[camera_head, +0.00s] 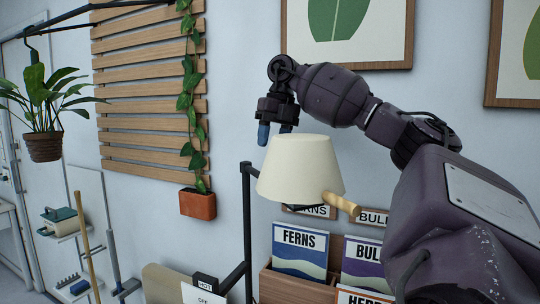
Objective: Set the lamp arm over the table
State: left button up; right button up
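The lamp has a cream shade (300,168) right of centre, with a wooden handle (342,206) sticking out at its lower right. A black upright post (248,225) stands just left of the shade. A short black piece joins the post top toward the shade; the shade hides the rest of the lamp arm. My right gripper (274,132) comes in from the right, above and slightly left of the shade. It points down, its fingers apart and empty, and looks clear of the shade. My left gripper is not in view. No table top can be made out clearly.
A wooden rack (284,288) with seed-packet-like cards, including "FERNS" (300,250), stands below the shade. Small signs (204,284) sit at the post's lower left. A hanging plant (44,147), a slatted trellis (140,85) and a terracotta pot (198,204) are left.

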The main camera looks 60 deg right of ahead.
jog(key=shift+s+d+r, duration=0.1)
jog(key=shift+d+r, duration=0.1)
jog(key=shift+r, duration=1.05)
